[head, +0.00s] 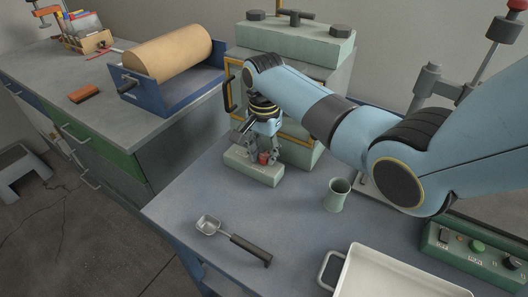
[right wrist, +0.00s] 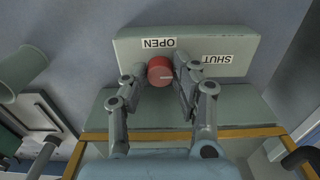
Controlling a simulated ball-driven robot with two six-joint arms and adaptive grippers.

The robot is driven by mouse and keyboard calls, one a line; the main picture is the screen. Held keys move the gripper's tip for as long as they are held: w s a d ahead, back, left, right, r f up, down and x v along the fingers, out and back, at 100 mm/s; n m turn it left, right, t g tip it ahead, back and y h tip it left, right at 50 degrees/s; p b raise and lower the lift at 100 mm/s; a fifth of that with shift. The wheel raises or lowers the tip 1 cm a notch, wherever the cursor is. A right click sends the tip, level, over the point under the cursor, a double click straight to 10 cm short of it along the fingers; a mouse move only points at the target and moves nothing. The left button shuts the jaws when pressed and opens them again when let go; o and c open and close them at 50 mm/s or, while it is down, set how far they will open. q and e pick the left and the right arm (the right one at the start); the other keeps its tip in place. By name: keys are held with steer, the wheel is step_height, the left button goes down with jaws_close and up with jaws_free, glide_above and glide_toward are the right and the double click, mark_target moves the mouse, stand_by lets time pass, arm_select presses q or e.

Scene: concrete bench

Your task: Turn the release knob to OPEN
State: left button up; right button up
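The red release knob (right wrist: 160,71) sits on a pale green block between the upside-down labels OPEN (right wrist: 158,43) and SHUT (right wrist: 217,59) in the right wrist view. Its white line points to the right in that picture, not at OPEN. My right gripper (right wrist: 162,73) has one finger on each side of the knob, and both pads appear to press against it. In the head view the knob (head: 264,158) shows low on the front of the block (head: 252,172), beneath my right gripper (head: 262,149). My left gripper is out of view.
A green cabinet (head: 300,43) stands behind the block. A green cup (head: 338,194), a metal scoop (head: 235,240), a white tray (head: 395,275) and a control box (head: 470,250) are on the bench. A blue cradle with a tan roll (head: 167,54) is on the left bench.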

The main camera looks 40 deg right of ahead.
jaws_close()
